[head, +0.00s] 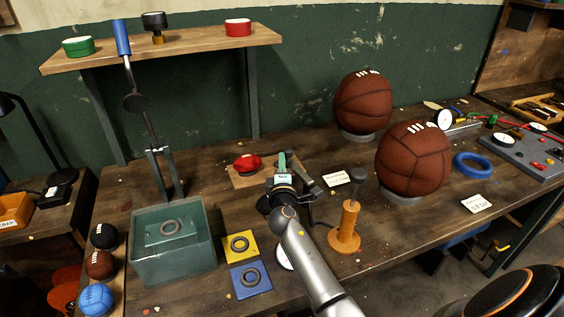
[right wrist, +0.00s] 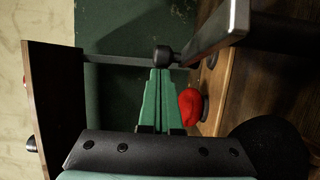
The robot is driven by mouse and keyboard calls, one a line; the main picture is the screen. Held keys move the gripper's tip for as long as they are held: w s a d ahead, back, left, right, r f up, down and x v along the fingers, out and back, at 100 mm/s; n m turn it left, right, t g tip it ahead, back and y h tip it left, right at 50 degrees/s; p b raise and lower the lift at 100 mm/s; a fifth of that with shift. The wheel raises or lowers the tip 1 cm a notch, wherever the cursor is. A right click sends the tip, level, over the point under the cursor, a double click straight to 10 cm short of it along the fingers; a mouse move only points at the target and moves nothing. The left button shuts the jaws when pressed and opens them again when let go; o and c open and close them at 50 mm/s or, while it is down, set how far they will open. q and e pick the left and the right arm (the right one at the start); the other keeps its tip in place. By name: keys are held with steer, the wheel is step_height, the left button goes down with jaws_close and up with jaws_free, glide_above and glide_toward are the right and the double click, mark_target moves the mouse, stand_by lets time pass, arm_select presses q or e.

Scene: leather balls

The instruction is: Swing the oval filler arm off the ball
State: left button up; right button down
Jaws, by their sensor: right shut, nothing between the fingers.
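A small red oval ball (head: 247,162) sits on a wooden board (head: 236,180) at the middle of the bench. In the right wrist view the ball (right wrist: 190,106) lies beside my green fingers, apart from them. My right gripper (head: 282,156) is shut and empty, just right of the ball in the head view. In the right wrist view its fingertips (right wrist: 160,70) are close to a round black knob (right wrist: 162,56) on a grey bar (right wrist: 215,32), probably the oval filler arm. I cannot tell whether they touch. My wrist hides much of this area in the head view.
A glass tank (head: 152,268) and a blue-handled lever (head: 122,38) stand left. An orange pump (head: 347,228) stands right of my forearm. Two large brown balls, one at the front (head: 412,160) and one behind (head: 362,103), sit further right. A shelf (head: 180,45) spans the back.

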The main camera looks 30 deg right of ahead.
steer(key=b, duration=0.1)
steer(key=d+m+g+h+b, duration=0.1)
steer(key=shift+w+d+h+b, duration=0.3)
steer(key=shift+b, duration=0.1)
arm_select(q)
step_height(320, 180, down, 3)
steer(key=shift+a, duration=0.15)
arm_select(e)
steer(key=shift+a, duration=0.1)
